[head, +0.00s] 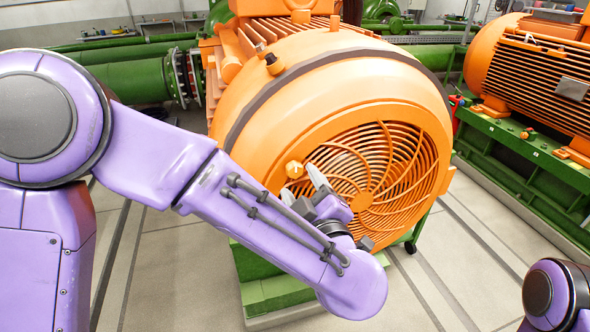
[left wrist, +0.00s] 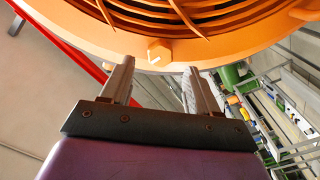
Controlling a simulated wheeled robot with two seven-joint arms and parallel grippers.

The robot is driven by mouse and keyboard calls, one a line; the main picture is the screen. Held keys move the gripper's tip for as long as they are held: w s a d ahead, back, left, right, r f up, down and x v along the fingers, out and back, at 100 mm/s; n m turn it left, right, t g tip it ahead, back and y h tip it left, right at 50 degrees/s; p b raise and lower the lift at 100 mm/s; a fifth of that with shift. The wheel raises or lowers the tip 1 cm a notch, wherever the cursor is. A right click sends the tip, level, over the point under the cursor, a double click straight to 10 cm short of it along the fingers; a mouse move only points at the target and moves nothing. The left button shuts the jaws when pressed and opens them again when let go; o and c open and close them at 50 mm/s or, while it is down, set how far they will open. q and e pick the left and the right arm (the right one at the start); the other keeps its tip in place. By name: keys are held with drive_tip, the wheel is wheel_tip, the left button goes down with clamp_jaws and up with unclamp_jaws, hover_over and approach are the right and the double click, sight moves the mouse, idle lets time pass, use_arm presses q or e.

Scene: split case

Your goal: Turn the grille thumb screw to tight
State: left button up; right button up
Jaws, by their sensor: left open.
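The grille thumb screw (head: 294,169) is a small orange-yellow knob on the rim of the round orange grille (head: 372,165), at its left side in the head view. In the left wrist view the gripper (left wrist: 158,72) holds nothing, and a gap to the screw seems to remain. My right gripper is not in view.
The large orange motor (head: 320,85) stands on a green base (head: 270,293). A second orange motor (head: 535,60) stands at the right on a green frame (head: 525,150). Green pipes (head: 130,75) run behind at left. Pale floor is clear in front.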

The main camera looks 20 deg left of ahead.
use_arm(q)
drive_tip(key=x, duration=0.3)
drive_tip(key=shift+a+r, duration=0.1)
drive_tip(key=shift+w+a, duration=0.25)
drive_tip(key=shift+w, duration=0.25)
drive_tip(key=c, duration=1)
drive_tip(key=shift+n, duration=0.5)
drive_tip(key=shift+c, duration=0.2)
drive_tip(key=o, duration=1)
drive_tip(key=shift+o, duration=0.2)
drive_tip(key=b, duration=0.2)
approach(294, 172)
drive_tip(key=shift+s+d, duration=0.4)
drive_tip(key=shift+s, duration=0.15)
